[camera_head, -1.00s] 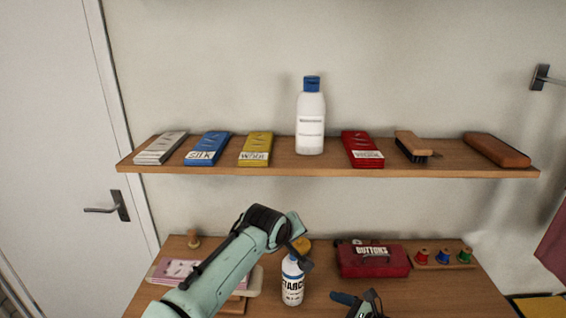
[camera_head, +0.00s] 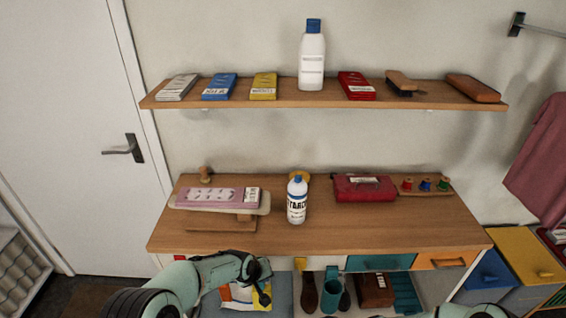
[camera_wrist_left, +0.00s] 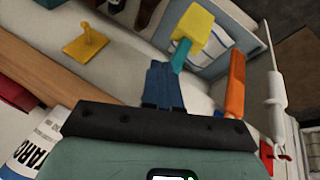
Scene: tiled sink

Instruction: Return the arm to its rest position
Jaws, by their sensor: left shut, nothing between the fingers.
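My left arm comes in from the lower left in the head view. My left gripper (camera_head: 262,284) is low, in front of the table's front edge and apart from the things on top. In the left wrist view its dark blue fingers (camera_wrist_left: 162,84) are together with nothing between them. The white starch bottle (camera_head: 297,200) with a blue cap stands upright on the tabletop; part of its label shows in the left wrist view (camera_wrist_left: 32,150). My right gripper is not seen; only a bit of my right arm shows at the bottom right edge.
The wooden tabletop (camera_head: 330,232) holds a pink packet (camera_head: 215,194), a red buttons case (camera_head: 364,188) and thread spools (camera_head: 425,184). Below are drawers and an open shelf with shoes. A wall shelf (camera_head: 330,100) carries boxes, a white bottle and brushes.

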